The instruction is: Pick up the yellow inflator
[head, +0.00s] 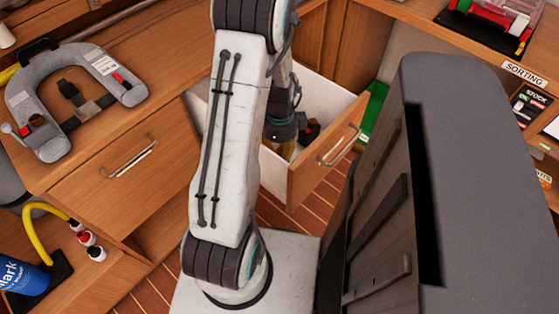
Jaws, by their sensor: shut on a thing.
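A small patch of yellow, which looks like the yellow inflator (286,151), shows low inside the open drawer (324,160). My gripper (284,138) reaches down into the drawer and is shut on this yellow thing. My arm hides its left side, and the drawer front hides its lower part. A dark thing with a red part (310,131) lies just right of my gripper in the drawer.
A grey life vest (66,88) lies on the wooden counter at left. A closed drawer (128,165) is below it. A blue container (22,276) and a yellow hose (42,222) are at lower left. A green box (374,108) stands behind the open drawer.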

